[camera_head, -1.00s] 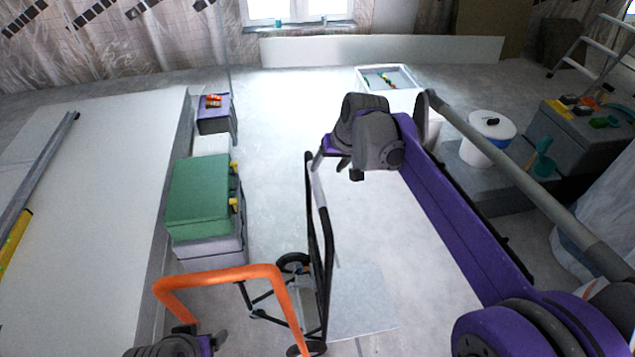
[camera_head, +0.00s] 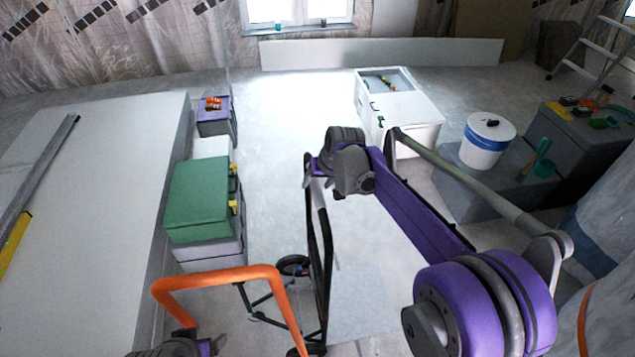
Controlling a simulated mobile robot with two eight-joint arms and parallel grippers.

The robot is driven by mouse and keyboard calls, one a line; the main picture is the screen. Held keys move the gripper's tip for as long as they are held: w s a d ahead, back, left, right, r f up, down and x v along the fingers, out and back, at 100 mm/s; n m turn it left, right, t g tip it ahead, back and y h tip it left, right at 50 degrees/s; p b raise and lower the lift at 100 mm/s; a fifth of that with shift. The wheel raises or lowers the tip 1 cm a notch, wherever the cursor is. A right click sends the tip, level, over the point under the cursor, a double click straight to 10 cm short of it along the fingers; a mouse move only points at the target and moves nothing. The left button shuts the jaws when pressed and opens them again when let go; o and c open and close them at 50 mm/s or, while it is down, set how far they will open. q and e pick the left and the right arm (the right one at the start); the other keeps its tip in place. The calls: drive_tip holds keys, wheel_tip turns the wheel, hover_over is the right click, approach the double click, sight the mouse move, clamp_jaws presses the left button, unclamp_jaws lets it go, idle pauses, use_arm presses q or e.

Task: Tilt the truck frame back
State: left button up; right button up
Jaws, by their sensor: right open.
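The truck frame shows low in the middle as a black upright frame (camera_head: 327,270) with an orange bent handle (camera_head: 225,279) and a dark wheel (camera_head: 292,265). My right gripper (camera_head: 309,172) is open at the top end of the black upright. In this view I cannot tell whether its fingers touch the upright or stand around it. My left gripper (camera_head: 188,334) is at the bottom edge, by the left lower end of the orange handle. Its fingers are mostly hidden, so I cannot tell whether it holds the handle.
A green case (camera_head: 198,199) on grey boxes stands left of the truck, beside a large white panel (camera_head: 90,220). A white cabinet (camera_head: 412,108) and a white bucket (camera_head: 487,143) stand right and back. Pale floor (camera_head: 285,120) is clear beyond the truck.

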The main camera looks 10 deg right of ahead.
clamp_jaws()
idle(1.3)
